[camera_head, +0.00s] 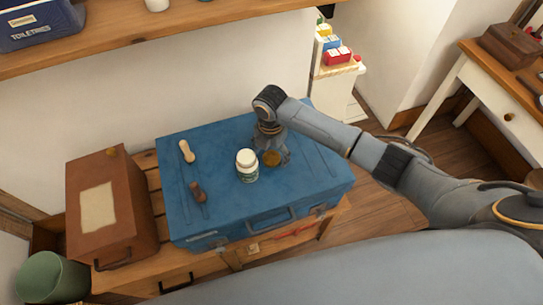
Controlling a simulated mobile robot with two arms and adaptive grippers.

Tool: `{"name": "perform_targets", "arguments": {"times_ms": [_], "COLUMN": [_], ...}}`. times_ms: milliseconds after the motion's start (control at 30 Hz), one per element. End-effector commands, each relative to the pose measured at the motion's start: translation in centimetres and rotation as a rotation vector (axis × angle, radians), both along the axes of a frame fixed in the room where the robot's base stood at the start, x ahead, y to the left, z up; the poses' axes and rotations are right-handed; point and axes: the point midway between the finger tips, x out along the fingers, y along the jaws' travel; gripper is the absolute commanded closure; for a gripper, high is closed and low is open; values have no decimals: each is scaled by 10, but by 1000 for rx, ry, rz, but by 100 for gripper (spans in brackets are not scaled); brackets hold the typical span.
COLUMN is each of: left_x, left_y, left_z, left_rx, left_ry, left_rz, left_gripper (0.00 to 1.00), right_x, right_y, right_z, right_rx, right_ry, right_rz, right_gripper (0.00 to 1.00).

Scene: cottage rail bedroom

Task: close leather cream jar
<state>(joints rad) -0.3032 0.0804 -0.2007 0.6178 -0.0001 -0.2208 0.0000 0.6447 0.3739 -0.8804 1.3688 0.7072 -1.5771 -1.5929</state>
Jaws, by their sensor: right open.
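A small jar (247,166) with a pale top and a dark green and white label stands upright on the blue case (230,218). I cannot clearly tell whether its mouth is open. A small round amber-brown piece, perhaps a lid (271,159), shows just right of the jar, at my right gripper's fingers. My right gripper (272,160) points down over the case with its fingers apart around or above that piece; I cannot tell whether they touch it. My left gripper is out of view.
A pale-handled brush (187,151) and a brown-handled tool (198,192) lie left of the jar. A brown box (130,215) stands left of the case, and a green bin (50,278) at lower left. A shelf (130,34) runs above. The case's front is clear.

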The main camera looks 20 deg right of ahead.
Motion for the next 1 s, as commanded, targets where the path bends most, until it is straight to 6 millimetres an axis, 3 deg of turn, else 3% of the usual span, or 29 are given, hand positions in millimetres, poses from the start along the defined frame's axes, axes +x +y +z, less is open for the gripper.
{"name": "perform_targets", "arguments": {"times_ms": [133,467,667,1000], "left_x": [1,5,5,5], "left_y": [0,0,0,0], "left_z": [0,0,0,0], "left_rx": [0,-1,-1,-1], "left_ry": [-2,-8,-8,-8], "left_rz": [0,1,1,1], "left_gripper": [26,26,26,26], "right_x": [0,0,0,0], "right_y": [1,0,0,0], "right_z": [-10,-11,-11,-10], "right_rx": [0,-1,0,-1], "right_ry": [-1,-2,-1,-2], "right_rz": [2,2,2,1], "right_gripper": [22,22,63,66]}}
